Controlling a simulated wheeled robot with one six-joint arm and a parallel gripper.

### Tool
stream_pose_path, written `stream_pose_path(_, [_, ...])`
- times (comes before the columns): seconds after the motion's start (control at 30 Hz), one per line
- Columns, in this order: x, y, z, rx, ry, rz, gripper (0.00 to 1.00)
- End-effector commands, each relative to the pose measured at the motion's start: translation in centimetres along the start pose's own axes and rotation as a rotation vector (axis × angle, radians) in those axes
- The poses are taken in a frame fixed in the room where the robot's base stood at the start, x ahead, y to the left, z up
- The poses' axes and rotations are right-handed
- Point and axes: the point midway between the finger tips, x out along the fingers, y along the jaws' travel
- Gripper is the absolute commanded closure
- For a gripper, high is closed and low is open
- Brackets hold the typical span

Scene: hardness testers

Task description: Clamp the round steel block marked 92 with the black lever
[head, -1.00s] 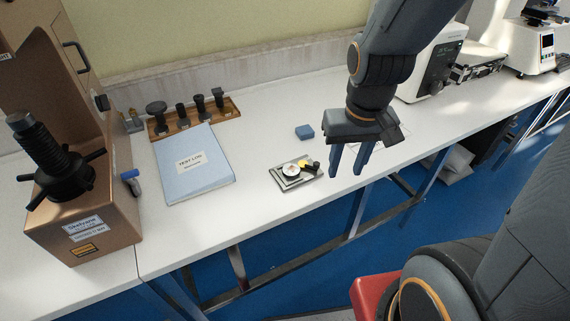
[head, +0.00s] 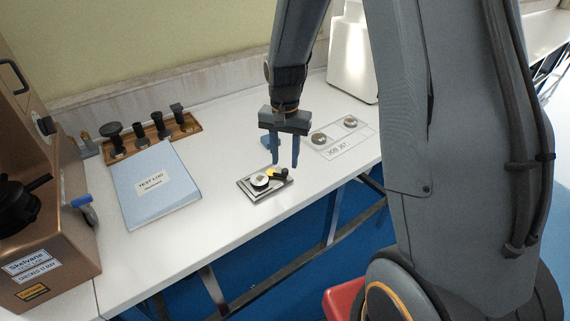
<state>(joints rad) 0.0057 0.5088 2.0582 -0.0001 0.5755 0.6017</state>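A small round block (head: 260,181) with a pale top sits on a flat grey clamp plate (head: 247,189) near the front edge of the bench; its marking is too small to read. A black lever (head: 281,175) with a yellow part beside it is at the right side of the plate. My gripper (head: 285,165) points down with its two blue-grey fingers apart and nothing between them. Its fingertips appear above or just behind the lever; the exact height is hard to tell. Two other round steel blocks (head: 319,138) (head: 350,122) lie on a clear tray labelled JOB 357.
A blue TEST LOG folder (head: 155,190) lies to the left. A wooden rack (head: 150,140) of several black parts stands behind it. A brown tester (head: 40,240) fills the left end. The bench around the plate is clear.

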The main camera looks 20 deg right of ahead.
Motion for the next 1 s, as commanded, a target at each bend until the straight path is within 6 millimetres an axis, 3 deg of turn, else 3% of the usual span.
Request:
stream_pose_path(0.23, [2.7, 0.0, 0.1, -0.001, -0.001, 0.001, 0.65])
stream_pose_path(0.6, [3.2, 0.0, 0.0, -0.002, 0.001, -0.001, 0.65])
stream_pose_path(0.83, [3.2, 0.0, 0.0, -0.002, 0.001, -0.001, 1.00])
stream_pose_path(1.0, [3.2, 0.0, 0.0, -0.006, 0.001, 0.000, 1.00])
